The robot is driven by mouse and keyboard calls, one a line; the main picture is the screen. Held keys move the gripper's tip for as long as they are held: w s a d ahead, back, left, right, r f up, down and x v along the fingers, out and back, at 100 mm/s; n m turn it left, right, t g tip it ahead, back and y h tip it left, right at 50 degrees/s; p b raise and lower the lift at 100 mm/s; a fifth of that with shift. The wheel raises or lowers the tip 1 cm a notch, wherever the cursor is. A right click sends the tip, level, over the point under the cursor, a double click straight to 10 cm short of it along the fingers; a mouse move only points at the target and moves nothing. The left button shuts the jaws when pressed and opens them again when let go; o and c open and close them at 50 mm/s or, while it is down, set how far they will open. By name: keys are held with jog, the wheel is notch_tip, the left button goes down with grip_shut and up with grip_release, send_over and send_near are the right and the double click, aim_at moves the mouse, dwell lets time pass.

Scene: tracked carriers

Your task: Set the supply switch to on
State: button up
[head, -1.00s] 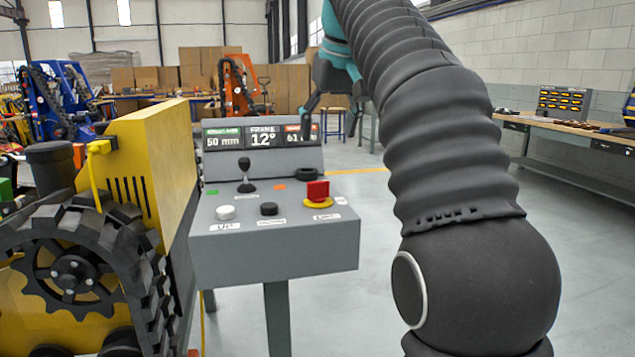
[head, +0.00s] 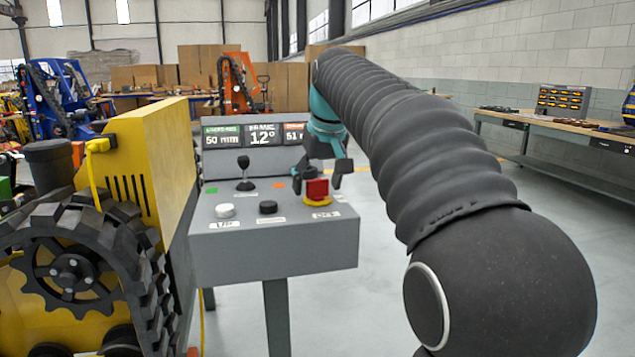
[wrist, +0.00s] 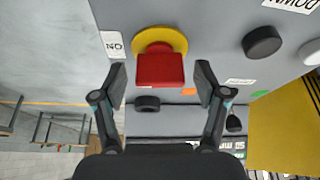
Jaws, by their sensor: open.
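The supply switch is a red block handle (head: 317,188) on a yellow round base (head: 318,202), at the right of the grey console's sloped top. In the wrist view the red handle (wrist: 160,70) stands in front of its yellow base (wrist: 160,38), with a white label (wrist: 114,45) reading ON, upside down, beside it. My gripper (head: 318,180) is open just behind and above the switch in the head view. In the wrist view my gripper (wrist: 161,82) has its fingertips on either side of the red handle, with gaps; I cannot tell any contact.
The console (head: 275,255) also carries a black lever (head: 244,172), a white button (head: 225,210), a black button (head: 268,207) and display screens (head: 263,136) at its back. A yellow tracked machine (head: 150,150) stands close at left. Floor to the right is open.

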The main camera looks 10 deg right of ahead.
jog(key=c, duration=1.2)
jog(key=shift+o, duration=0.2)
jog(key=shift+m+h, duration=0.3)
jog(key=shift+m, duration=0.5)
jog(key=o, duration=1.2)
jog(key=shift+c, duration=0.2)
jog(key=v, duration=1.2)
